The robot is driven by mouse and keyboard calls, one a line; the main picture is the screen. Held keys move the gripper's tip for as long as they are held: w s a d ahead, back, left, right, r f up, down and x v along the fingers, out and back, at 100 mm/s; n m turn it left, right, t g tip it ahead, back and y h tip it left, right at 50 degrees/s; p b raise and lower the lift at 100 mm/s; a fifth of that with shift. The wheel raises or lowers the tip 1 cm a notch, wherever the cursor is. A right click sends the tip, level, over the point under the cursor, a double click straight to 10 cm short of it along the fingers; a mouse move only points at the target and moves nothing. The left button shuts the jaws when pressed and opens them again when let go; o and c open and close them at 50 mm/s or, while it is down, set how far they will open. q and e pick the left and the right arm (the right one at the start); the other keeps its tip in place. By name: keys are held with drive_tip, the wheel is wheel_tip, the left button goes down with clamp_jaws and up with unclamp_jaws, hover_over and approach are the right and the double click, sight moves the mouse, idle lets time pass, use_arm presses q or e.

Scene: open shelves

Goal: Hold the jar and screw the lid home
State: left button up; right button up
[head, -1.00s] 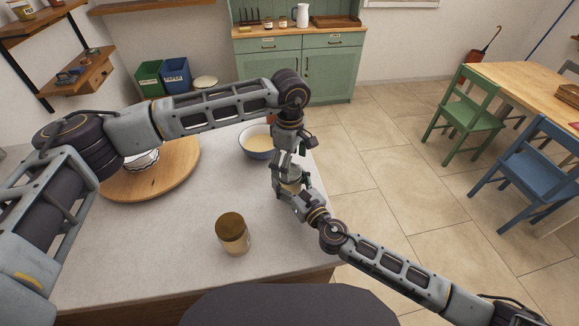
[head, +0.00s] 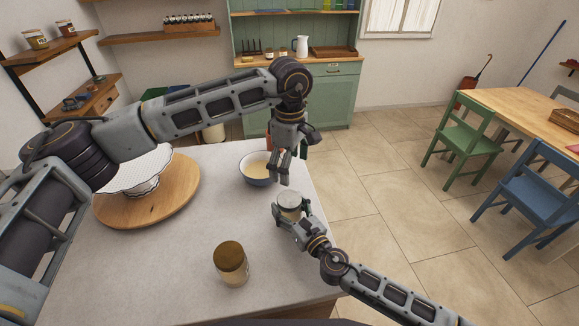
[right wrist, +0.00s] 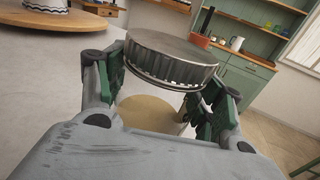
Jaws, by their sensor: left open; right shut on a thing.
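My right gripper (head: 290,214) is shut on a jar, held upright above the counter's right edge. The jar (right wrist: 150,112) is clear with beige contents, between the green finger pads in the right wrist view. A silvery metal lid (head: 289,199) sits on top of the jar. The lid also shows in the right wrist view (right wrist: 172,60), where its ribbed rim covers the jar's mouth. I cannot tell how tightly it sits. My left gripper (head: 281,180) is open and empty, pointing down just above the lid, apart from it.
A bowl (head: 256,181) with beige contents stands behind my grippers. A round wooden board (head: 175,205) with a white fluted stand (head: 140,180) is at the left.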

drive_tip(key=shift+f, duration=0.15)
drive_tip(key=o, duration=2.1)
drive_tip(key=shift+c, duration=0.2)
drive_tip(key=shift+v, duration=6)
